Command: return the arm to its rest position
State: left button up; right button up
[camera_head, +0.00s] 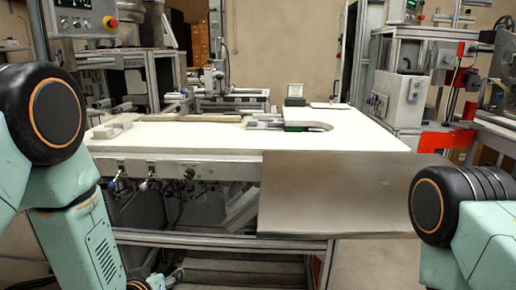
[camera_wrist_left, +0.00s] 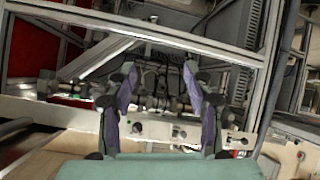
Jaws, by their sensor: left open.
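My left arm (camera_head: 80,230) comes in from the left edge of the head view, with pale green links and a black joint, and bends down to the lower edge. My left gripper (camera_wrist_left: 159,75) shows in the left wrist view with two purple-grey fingers apart and nothing between them. Beyond the fingers are a metal frame and a strip of fittings. In the head view the gripper itself cannot be made out clearly. My right arm (camera_head: 475,230) shows only in part at the right edge, and its gripper is out of view.
A white-topped workbench (camera_head: 210,138) stands ahead, with a bare metal panel (camera_head: 330,195) on its front. Small valves and cables sit below its edge. A control box (camera_head: 84,18) is at upper left. A machine with a red part (camera_head: 445,140) stands at right.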

pick_arm(q)
jog(key=s+f+g, duration=0.3)
jog(key=s+f, duration=0.2)
jog(key=s, duration=0.6)
jog(key=s+f+m+g, duration=0.1)
jog(key=s+f+g, duration=0.3)
jog(key=s, duration=0.8)
jog(key=s+f+m+g, duration=0.1)
jog(key=s+f+g, duration=0.3)
jog(key=s+f, duration=0.3)
jog(key=s, duration=0.5)
